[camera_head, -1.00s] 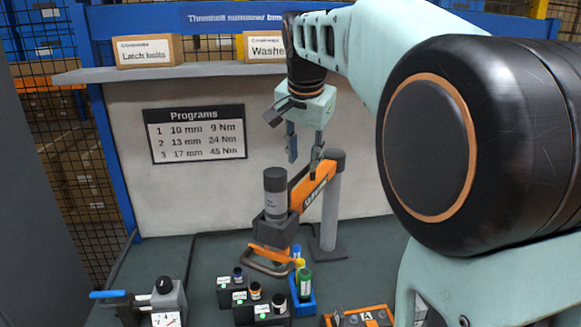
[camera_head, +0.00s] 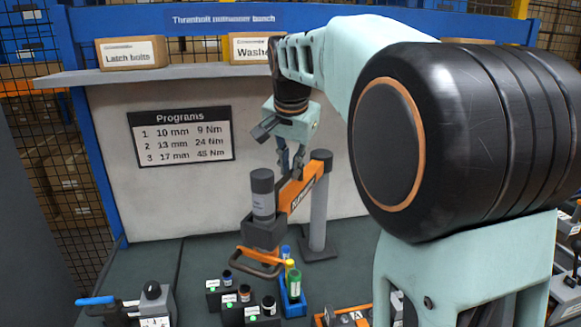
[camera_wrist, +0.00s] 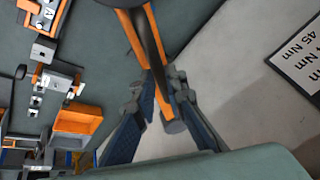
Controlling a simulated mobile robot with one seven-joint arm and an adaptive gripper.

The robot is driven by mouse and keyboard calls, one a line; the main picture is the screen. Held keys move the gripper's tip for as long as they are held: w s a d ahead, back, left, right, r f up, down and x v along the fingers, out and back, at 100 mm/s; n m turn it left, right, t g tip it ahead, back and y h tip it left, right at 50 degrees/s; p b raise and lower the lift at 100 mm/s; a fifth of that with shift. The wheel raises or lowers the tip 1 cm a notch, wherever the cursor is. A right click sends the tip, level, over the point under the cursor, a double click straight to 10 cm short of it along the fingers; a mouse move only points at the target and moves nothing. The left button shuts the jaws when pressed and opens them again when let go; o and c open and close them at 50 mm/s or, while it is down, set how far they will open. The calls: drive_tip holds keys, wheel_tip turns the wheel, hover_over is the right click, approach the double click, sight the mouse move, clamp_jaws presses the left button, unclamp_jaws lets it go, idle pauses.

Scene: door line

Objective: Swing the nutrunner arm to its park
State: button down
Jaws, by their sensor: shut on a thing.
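The nutrunner arm (camera_head: 306,192) is an orange beam on a grey post (camera_head: 319,210). Its front end carries an upright dark grey tool body (camera_head: 262,196) with an orange loop handle (camera_head: 257,263) below. My gripper (camera_head: 291,168) reaches down to the beam from above, between tool and post. In the wrist view, my gripper (camera_wrist: 163,92) has its blue-padded fingers on either side of the orange beam (camera_wrist: 141,22). It is shut on the beam. My forearm hides the right part of the bench in the head view.
Black socket blocks (camera_head: 230,300) and a blue bin (camera_head: 291,303) with coloured bottles stand below the tool. A blue-handled device (camera_head: 150,300) stands front left. A programs sign (camera_head: 180,136) hangs on the back panel. A shelf with boxes (camera_head: 131,53) runs above.

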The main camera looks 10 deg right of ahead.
idle(0.3)
drive_tip(key=shift+s+d, duration=0.3)
drive_tip(key=shift+d, duration=0.2)
drive_tip(key=s+d+n+y+p, duration=0.1)
drive_tip(key=d+n, duration=0.3)
drive_tip(key=d, duration=0.5)
drive_tip(key=s+d+n+g+y+p, duration=0.1)
drive_tip(key=s+d+n+y+p, duration=0.1)
drive_tip(key=d, duration=0.7)
drive_tip(key=shift+d+n+y+p, duration=0.45)
drive_tip(key=shift+n+p, duration=0.75)
drive_tip(key=shift+n, duration=0.6)
drive_tip(key=shift+a, duration=0.1)
drive_tip(key=c, duration=2)
unclamp_jaws()
drive_tip(key=shift+o, duration=0.2)
